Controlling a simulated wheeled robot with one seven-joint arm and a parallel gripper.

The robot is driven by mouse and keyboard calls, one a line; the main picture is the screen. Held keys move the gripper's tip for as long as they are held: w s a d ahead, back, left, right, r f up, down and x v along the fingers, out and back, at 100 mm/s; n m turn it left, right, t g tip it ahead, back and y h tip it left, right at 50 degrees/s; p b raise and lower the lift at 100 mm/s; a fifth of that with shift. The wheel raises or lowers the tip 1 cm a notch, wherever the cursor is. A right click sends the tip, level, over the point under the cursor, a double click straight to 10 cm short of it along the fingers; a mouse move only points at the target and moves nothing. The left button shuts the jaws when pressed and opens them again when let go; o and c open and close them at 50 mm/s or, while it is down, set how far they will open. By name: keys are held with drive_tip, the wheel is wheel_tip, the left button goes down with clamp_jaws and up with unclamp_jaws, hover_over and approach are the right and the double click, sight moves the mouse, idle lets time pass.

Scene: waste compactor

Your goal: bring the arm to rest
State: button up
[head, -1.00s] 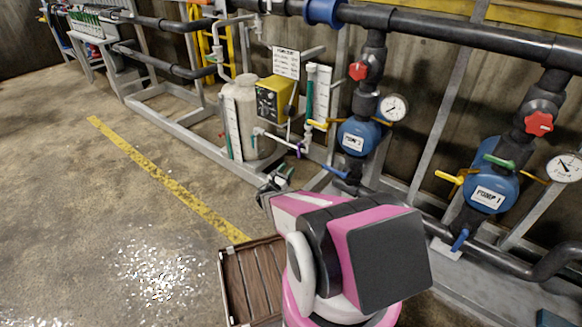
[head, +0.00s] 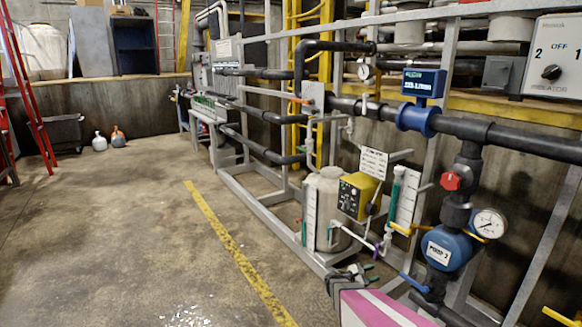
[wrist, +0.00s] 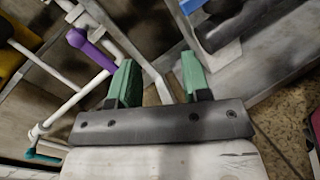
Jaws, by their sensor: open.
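My gripper (head: 366,274) shows at the bottom of the head view, in front of the pipe rack and to the right of the beige tank. Part of my pink and white arm shows below it. In the wrist view my gripper (wrist: 158,82) has two green fingertips well apart, with nothing between them. Beyond the fingers are a grey frame bar and the floor. The rest of my arm is below the head view.
The beige tank (head: 327,212), yellow pump unit (head: 357,196) and blue pump (head: 446,249) stand close by on the grey frame. A purple-handled valve (wrist: 90,48) is left of the fingers. Open floor (head: 130,230) lies left of the yellow line (head: 232,250).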

drive_tip(key=s+a+r+m+g+y, duration=0.3)
drive_tip(key=s+m+g+y, duration=0.2)
drive_tip(key=s+m+y, duration=0.3)
drive_tip(key=s+a+r+m+y, duration=0.3)
drive_tip(key=a+m+y, duration=0.1)
drive_tip(key=a+y, duration=0.1)
drive_tip(key=s+a+r+m+y, duration=0.2)
drive_tip(key=a+r+m+y, duration=0.2)
drive_tip(key=a, duration=0.4)
drive_tip(key=shift+s+m+t+y, duration=0.3)
drive_tip(key=shift+s+t+y, duration=0.1)
idle(0.5)
